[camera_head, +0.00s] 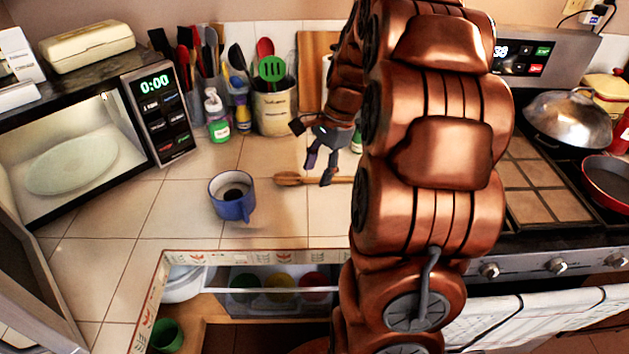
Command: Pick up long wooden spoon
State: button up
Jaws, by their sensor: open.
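A long wooden spoon (287,179) lies flat on the tiled counter, its bowl end to the left and its handle running right until my arm hides it. My gripper (318,172) is just above the spoon with its dark fingers pointing down. The fingers are apart and nothing shows between them. One fingertip overlaps the spoon's handle in the picture; I cannot tell whether it touches.
A blue mug (232,197) stands left of the spoon. Behind are a soap bottle (216,116) and a utensil crock (274,108). An open microwave (160,113) is at left, a stove (545,180) at right. An open drawer (270,280) is below.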

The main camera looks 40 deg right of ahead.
aim_at(341, 178)
jog(key=d+f+m, duration=0.1)
jog(key=d+m, duration=0.1)
jog(key=d, duration=0.2)
jog(key=d+f+m+t, duration=0.1)
jog(key=d+m, duration=0.1)
jog(key=d, duration=0.3)
jog(key=d+f+m, duration=0.1)
jog(key=d+m, duration=0.1)
jog(key=d, duration=0.3)
jog(key=shift+w+m+t, duration=0.3)
jog(key=shift+w+t, duration=0.05)
jog(key=shift+t, duration=0.05)
jog(key=shift+a+p+x, duration=0.15)
jog(key=shift+p+x, duration=0.45)
jog(key=shift+x, duration=1.35)
jog(key=shift+a+p+x, duration=0.1)
jog(key=shift+p+x, duration=0.45)
jog(key=shift+x, duration=1.4)
jog(key=shift+w+r, duration=0.15)
grip_shut()
